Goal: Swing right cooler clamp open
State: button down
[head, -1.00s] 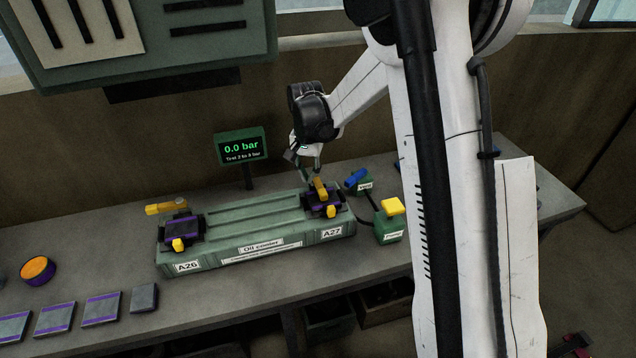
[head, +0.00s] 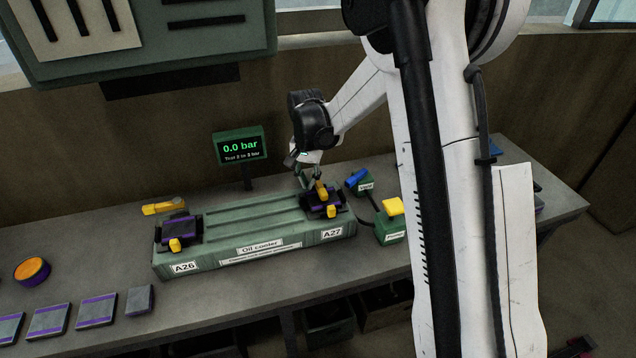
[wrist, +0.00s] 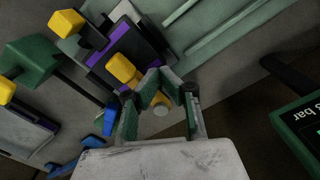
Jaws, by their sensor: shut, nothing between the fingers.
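The green oil cooler (head: 262,247) lies on the bench, with a clamp at each end. The right cooler clamp (head: 322,205), near the A27 label, is dark and purple with a yellow-orange lever (head: 321,190). In the wrist view the lever (wrist: 122,68) slants past my fingers and is partly hidden by them. My gripper (head: 308,180) is low at the back side of this lever. Its fingers (wrist: 164,77) are shut with nothing between them, close beside the lever; I cannot tell whether they touch it. The left clamp (head: 178,232), near A26, has its lever (head: 163,208) pointing left.
A gauge display (head: 240,146) reading 0.0 bar stands behind the cooler. A green pump box (head: 390,228) with a yellow top and a blue-handled valve (head: 357,177) stand close on the right. An orange-topped round part (head: 31,270) and several flat pads lie at left.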

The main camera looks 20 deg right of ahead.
aim_at(321, 185)
jog(key=shift+f+b, duration=0.8)
jog(key=shift+f, duration=0.25)
jog(key=shift+r, duration=0.25)
jog(key=shift+d, duration=0.35)
jog(key=shift+s+d+b, duration=0.4)
jog(key=shift+d, duration=0.3)
dwell(0.3)
jog(key=shift+d, duration=0.8)
